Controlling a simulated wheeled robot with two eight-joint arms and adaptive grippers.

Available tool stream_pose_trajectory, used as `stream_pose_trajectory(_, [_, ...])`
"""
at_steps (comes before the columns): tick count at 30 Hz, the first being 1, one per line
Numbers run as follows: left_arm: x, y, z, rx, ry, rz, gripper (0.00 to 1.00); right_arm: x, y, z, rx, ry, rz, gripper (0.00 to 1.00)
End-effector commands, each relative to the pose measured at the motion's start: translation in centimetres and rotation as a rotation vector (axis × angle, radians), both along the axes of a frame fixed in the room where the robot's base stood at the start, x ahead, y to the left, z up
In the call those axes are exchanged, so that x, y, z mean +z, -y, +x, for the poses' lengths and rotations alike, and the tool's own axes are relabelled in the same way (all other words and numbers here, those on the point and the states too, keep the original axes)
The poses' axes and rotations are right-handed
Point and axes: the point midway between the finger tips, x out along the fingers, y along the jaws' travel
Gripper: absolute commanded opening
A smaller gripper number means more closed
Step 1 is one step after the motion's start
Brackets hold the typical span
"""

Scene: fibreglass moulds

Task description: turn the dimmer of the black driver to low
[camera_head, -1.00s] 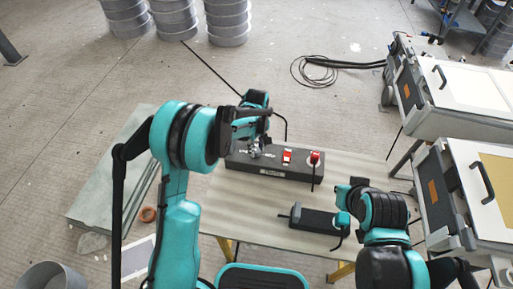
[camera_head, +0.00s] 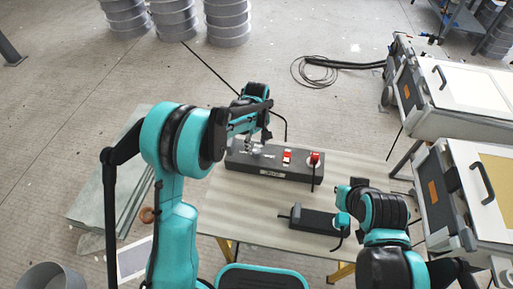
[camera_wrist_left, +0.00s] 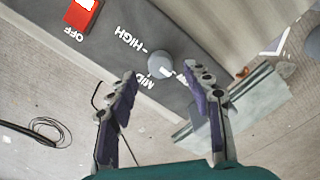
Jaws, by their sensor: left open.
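The black driver (camera_head: 275,165) is a long dark box at the back of the table. Its dimmer is a round grey knob (camera_wrist_left: 160,64) in the left wrist view, beside the white words HIGH and MID. A white mark shows at the knob's edge, on the MID side; I cannot tell its exact setting. My left gripper (camera_head: 254,148) is over the left part of the driver. In the left wrist view its fingers (camera_wrist_left: 163,78) are open, with the knob between and just beyond the tips; I cannot see contact.
A red switch (camera_wrist_left: 84,15) marked OFF sits on the driver, and another red part (camera_head: 314,158) is at its right end. A black device (camera_head: 316,219) lies nearer on the table (camera_head: 245,205). Mould machines stand at the right.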

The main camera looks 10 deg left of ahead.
Motion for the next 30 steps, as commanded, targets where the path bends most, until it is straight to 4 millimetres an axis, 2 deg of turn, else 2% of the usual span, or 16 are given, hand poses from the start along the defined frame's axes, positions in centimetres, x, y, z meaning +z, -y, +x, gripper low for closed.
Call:
stream_pose_trajectory(6, [5.0, 0.0, 0.0, 0.0, 0.0, 0.0, 0.5, 0.0, 0.0, 0.0, 0.0, 0.0, 0.0, 0.0])
stream_pose_trajectory(12, [8.0, 0.0, 0.0, 0.0, 0.0, 0.0, 0.5, 0.0, 0.0, 0.0, 0.0, 0.0, 0.0, 0.0])
stream_pose_trajectory(18, [9.0, 0.0, 0.0, 0.0, 0.0, 0.0, 0.5, 0.0, 0.0, 0.0, 0.0, 0.0, 0.0, 0.0])
stream_pose_trajectory(30, [8.9, 0.0, 0.0, 0.0, 0.0, 0.0, 0.5, 0.0, 0.0, 0.0, 0.0, 0.0, 0.0, 0.0])
